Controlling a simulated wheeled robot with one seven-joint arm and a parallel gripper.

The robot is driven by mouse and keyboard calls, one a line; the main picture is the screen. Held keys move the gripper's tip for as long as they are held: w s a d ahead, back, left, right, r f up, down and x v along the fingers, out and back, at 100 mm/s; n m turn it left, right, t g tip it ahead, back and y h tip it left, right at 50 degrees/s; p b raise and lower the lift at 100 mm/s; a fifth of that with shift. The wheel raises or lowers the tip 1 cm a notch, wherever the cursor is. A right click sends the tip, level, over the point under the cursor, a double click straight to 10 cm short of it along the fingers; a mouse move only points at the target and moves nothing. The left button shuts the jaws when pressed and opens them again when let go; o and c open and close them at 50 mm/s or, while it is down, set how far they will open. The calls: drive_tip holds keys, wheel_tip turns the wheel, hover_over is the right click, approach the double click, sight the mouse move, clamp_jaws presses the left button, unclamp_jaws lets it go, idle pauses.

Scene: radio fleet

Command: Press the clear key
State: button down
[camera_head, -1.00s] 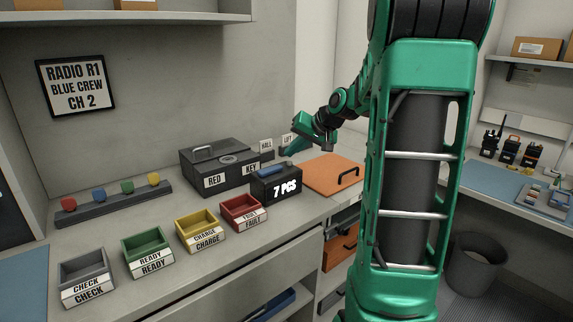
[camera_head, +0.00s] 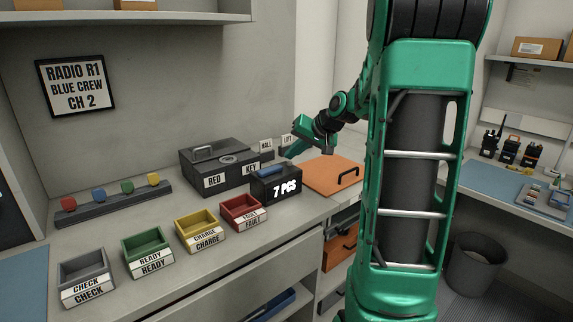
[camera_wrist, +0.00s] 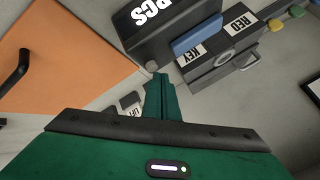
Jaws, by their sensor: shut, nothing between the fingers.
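A dark counter box reading "7 PCS" (camera_head: 276,188) stands on the bench, with a blue key (camera_head: 272,171) on its top. No "clear" label is readable on that key. In the wrist view the box (camera_wrist: 150,25) is upside down at the top, with the blue key (camera_wrist: 197,36) right of it. My gripper (camera_head: 289,152) is shut and empty, above and behind the box's right side. In the wrist view my closed fingertips (camera_wrist: 160,77) show below the box and the blue key, apart from the key in the picture.
A dark lidded box labelled RED and KEY (camera_head: 215,160) stands behind the counter. An orange panel with a black handle (camera_head: 330,174) lies to its right. Small trays, including the red fault tray (camera_head: 242,211), line the bench to the left. HALL and LIFT tags (camera_head: 266,145) stand behind.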

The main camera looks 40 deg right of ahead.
sight(292, 167)
drive_tip(key=shift+f, duration=0.45)
idle(0.6)
drive_tip(key=shift+r, duration=0.9)
drive_tip(key=shift+r, duration=2.55)
